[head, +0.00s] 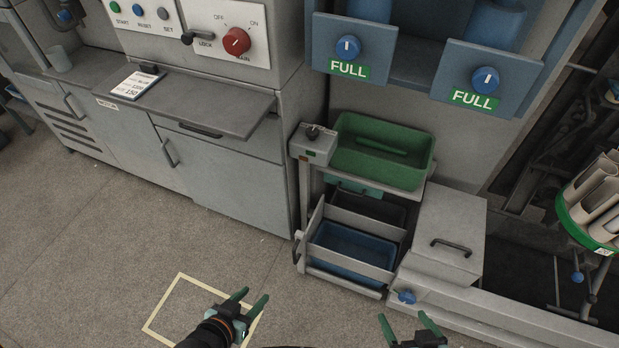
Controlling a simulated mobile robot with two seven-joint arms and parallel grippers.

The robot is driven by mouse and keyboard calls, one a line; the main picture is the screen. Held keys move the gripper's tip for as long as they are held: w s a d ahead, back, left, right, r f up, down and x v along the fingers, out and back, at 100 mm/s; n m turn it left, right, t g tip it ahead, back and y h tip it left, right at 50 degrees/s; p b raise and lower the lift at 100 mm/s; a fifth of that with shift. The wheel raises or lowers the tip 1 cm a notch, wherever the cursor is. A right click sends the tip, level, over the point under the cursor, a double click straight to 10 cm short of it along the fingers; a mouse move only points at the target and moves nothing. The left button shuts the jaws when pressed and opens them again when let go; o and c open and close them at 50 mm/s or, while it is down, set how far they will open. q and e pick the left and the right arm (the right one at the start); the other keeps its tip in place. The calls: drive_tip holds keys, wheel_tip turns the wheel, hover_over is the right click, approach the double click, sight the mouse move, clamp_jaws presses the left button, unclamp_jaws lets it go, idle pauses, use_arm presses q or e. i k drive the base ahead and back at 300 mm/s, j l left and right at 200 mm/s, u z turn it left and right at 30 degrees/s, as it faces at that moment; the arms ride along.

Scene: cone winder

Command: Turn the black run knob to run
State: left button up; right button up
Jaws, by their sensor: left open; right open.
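A small black knob (312,132) sits on top of a grey box (314,151) on a post at the left of the green tray. Its label is too small to read, so I cannot tell for sure that it is the run knob, nor which way it is set. My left gripper (252,296) is open and empty, low over the floor near the yellow outline, well below the knob in the picture. My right gripper (405,319) is open and empty at the bottom edge, also far from the knob.
A green tray (356,171) stands beside the box, above a blue bin (352,252). A grey cabinet (225,172) with a protruding shelf stands left. Its panel has a red main switch (236,41) and a black lock handle (197,38). The floor in front is clear.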

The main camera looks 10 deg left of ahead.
sight(312, 133)
drive_tip(key=i+j+u, duration=0.1)
drive_tip(key=u, duration=0.3)
drive_tip(key=i+u, duration=0.2)
drive_tip(key=u, duration=0.2)
drive_tip(key=i+u, duration=0.15)
drive_tip(key=u, duration=0.25)
